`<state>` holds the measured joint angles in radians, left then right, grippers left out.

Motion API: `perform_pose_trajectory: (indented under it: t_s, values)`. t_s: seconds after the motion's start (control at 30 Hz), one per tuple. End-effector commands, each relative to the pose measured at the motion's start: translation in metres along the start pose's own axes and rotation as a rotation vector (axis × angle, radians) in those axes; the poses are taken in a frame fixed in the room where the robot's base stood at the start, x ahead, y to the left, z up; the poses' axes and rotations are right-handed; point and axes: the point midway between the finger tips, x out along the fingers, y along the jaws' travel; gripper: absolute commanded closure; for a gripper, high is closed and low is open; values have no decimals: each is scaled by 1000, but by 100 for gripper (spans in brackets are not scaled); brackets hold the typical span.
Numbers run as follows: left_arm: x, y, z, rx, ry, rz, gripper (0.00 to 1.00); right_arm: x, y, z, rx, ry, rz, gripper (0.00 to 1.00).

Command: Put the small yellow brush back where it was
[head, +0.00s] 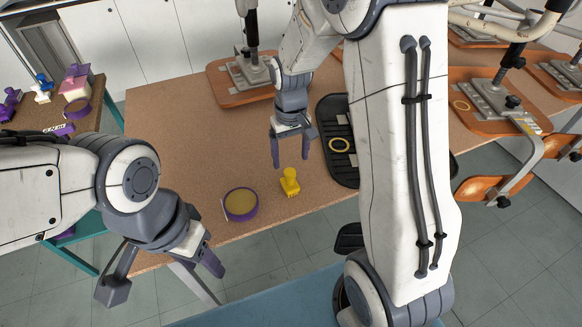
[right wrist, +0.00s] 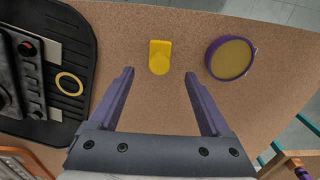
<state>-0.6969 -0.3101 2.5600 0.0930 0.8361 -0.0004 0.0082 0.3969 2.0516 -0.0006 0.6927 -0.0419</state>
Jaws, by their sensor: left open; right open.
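The small yellow brush (head: 289,182) stands on the brown table near its front edge. It also shows in the right wrist view (right wrist: 159,57), ahead of and between the fingertips. My right gripper (head: 291,152) is open and empty, pointing down just behind the brush and apart from it; its spread fingers also show in the right wrist view (right wrist: 159,75). My left gripper (head: 165,275) is open and empty, low at the left, off the front edge of the table.
A purple-rimmed round container (head: 241,204) sits left of the brush. A black tray (head: 339,130) with a yellow ring (head: 339,144) lies to the right, partly hidden by my right arm. Chair parts on orange boards (head: 233,80) stand behind. A side table (head: 88,118) holds purple items.

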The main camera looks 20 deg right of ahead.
Motion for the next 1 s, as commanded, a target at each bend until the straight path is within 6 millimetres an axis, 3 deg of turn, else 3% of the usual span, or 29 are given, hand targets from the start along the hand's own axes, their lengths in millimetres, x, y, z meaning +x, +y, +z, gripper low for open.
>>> perform_pose_trajectory:
  t_s: [0.13, 0.27, 0.4, 0.5, 0.6, 0.7, 0.8, 1.0]
  values:
    - [0, 0, 0, 0, 0, 0, 50, -14, -6, 3, -13, 3, -1, 18]
    - [0, 0, 0, 0, 0, 0, 50, -37, -48, 29, -109, 15, -12, 18]
    - [0, 0, 0, 0, 0, 0, 50, -65, -109, 96, -292, 28, -35, 18]
    - [0, 0, 0, 0, 0, 0, 50, -76, -135, 149, -418, 32, -54, 18]
    - [0, 0, 0, 0, 0, 0, 50, -81, -146, 191, -516, 33, -72, 18]
    - [0, 0, 0, 0, 0, 0, 50, -82, -148, 218, -577, 31, -82, 18]
    - [0, 0, 0, 0, 0, 0, 50, -82, -148, 228, -603, 30, -86, 18]
    - [0, 0, 0, 0, 0, 0, 50, -81, -148, 229, -603, 29, -87, 18]
